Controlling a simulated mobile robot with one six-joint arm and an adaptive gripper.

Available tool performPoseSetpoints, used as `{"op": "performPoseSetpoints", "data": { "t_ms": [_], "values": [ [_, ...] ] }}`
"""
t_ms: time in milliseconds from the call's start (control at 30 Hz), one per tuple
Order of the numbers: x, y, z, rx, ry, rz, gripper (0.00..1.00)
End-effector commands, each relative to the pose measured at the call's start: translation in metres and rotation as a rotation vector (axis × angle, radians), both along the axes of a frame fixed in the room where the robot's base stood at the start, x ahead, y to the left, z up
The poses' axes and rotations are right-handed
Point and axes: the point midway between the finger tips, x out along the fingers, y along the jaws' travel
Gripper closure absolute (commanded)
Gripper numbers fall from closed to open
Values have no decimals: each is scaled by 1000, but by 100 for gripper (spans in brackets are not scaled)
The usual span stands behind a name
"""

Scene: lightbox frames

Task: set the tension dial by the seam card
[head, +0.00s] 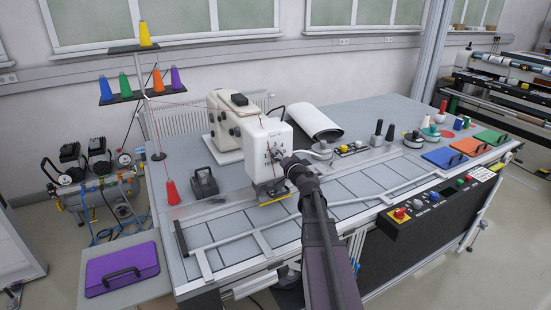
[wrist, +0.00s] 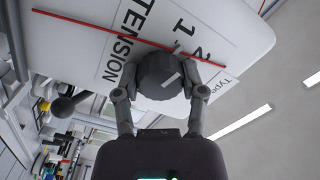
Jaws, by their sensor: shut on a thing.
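The white sewing machine head (head: 258,143) stands on the table, with a numbered label on its front face. In the wrist view, the dark round tension dial (wrist: 160,72) sits on a label (wrist: 112,50) reading TENSION, with a 1 and a partly covered 2. A pale mark shows on the dial's face, but which number it points to is unclear. My gripper (wrist: 160,82) is shut on the dial, one finger on each side; it also shows in the head view (head: 284,161). I cannot make out a readable seam card.
A red thread (wrist: 100,38) crosses the machine's face near the dial. A thread stand (head: 124,97) with coloured cones rises at the left. A control panel (head: 425,213) with buttons lines the table's front right. A purple case (head: 122,268) lies front left.

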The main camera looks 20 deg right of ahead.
Motion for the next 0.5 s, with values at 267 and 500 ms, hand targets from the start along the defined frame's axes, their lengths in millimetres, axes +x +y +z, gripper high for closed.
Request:
{"op": "performPoseSetpoints", "data": {
  "t_ms": [267,500],
  "values": [
    [1,-1,0,233,7,-4,94],
    [1,-2,0,424,13,-5,94]
  ]
}}
